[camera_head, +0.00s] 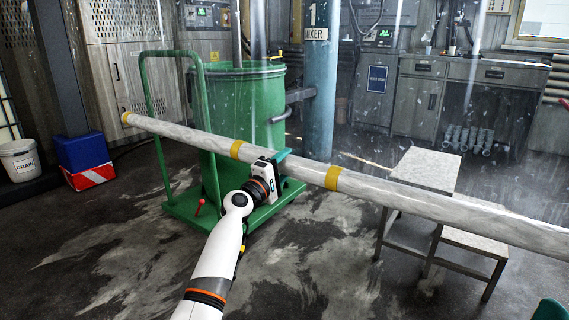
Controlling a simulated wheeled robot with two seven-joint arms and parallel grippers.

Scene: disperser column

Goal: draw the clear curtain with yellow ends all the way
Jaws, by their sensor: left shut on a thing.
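A long pale, streaked pole (400,196) with yellow bands slants across the view, from a yellow far end (126,118) at the left to the right edge, where it is cut off. My left gripper (279,158) reaches up from the bottom and is shut on the pole between two yellow bands. Its jaws hide part of the pole. Faint clear vertical strips (481,60) and white specks show in the upper view. I cannot tell where the clear curtain's edges are or whether it joins the pole. My right gripper is not clearly in view.
A green tank (245,100) on a green trolley (180,208) stands behind the pole. A blue column (319,90) rises beside it. A grey step stand (428,170) is at the right under the pole. A dark green rounded thing (550,310) shows bottom right.

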